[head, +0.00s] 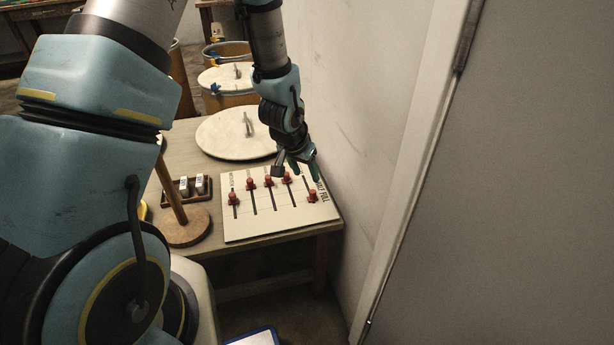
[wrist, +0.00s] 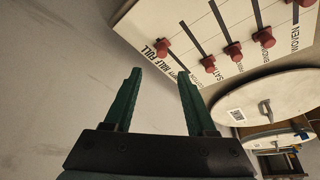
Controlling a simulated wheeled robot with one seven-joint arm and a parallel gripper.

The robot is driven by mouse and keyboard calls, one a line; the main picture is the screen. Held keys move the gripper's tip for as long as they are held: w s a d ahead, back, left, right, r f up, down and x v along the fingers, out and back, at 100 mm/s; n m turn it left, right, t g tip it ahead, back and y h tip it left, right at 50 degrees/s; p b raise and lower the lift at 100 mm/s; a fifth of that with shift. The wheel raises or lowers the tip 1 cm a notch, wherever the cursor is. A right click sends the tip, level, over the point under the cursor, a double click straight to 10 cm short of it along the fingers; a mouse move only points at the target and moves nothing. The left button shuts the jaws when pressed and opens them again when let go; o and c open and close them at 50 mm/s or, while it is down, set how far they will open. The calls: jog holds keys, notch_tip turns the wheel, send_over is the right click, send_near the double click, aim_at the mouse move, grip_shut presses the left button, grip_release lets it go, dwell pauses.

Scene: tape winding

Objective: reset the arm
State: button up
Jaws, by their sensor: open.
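My gripper (head: 300,168) hangs above the back right part of a white slider panel (head: 262,228) on the wooden table. In the wrist view my gripper (wrist: 158,88) shows two green fingers spread apart with nothing between them. The panel (wrist: 150,22) has several red slider knobs in dark slots and printed words, among them "HALF FULL" and "WOVEN". The rightmost knob (head: 312,196) sits nearer the panel's front than the knobs beside it. It also shows in the wrist view (wrist: 162,48), apart from the fingers. My forearm and wrist come down from above, beside the wall.
A pale wall (head: 345,120) stands close to the right of my gripper, with a grey door (head: 520,200) beyond. A round white lid (head: 238,134) lies behind the panel. A wooden stand (head: 183,228) and a small tray (head: 172,194) with two pale blocks are at the left.

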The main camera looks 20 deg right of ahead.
dwell(0.4)
jog(key=w+a+r+n+y+p, duration=0.1)
jog(key=a+r+n+p, duration=0.15)
jog(key=a+r, duration=0.45)
jog(key=w+a+r+n+y+p, duration=0.15)
jog(key=a+r+p, duration=0.25)
jog(key=a+r, duration=0.4)
jog(key=s+a+r+n+g+p, duration=0.1)
jog(key=s+a+r+n+p, duration=0.4)
jog(key=a+r, duration=0.7)
jog(key=s+a, duration=0.2)
jog(key=a, duration=0.1)
jog(key=shift+s+r+y, duration=0.35)
jog(key=shift+s, duration=0.05)
dwell(0.7)
